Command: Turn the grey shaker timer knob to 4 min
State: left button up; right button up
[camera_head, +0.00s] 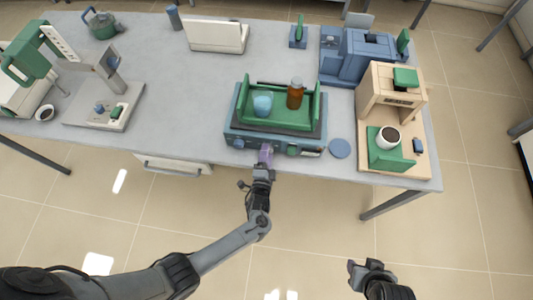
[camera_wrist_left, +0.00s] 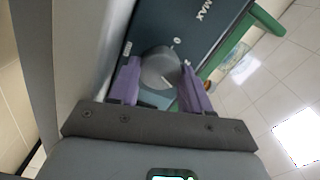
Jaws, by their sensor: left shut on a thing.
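The shaker (camera_head: 232,128) has a blue-grey base and stands at the table's front edge. My left gripper (camera_head: 265,150) reaches its front panel from below. In the left wrist view, the round grey timer knob (camera_wrist_left: 158,68) sits between the two purple fingers of my left gripper (camera_wrist_left: 160,76), which is shut on it. The knob's markings and pointer cannot be read. My right gripper (camera_head: 366,266) is away from the table at the lower right, and its fingers are too unclear to judge.
Another knob (camera_head: 239,144) is on the panel's left. A blue disc (camera_head: 340,148) and a cream machine (camera_head: 376,85) stand to the right.

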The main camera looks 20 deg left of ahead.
dwell(0.4)
pick_arm(q)
jog(key=o, duration=1.1)
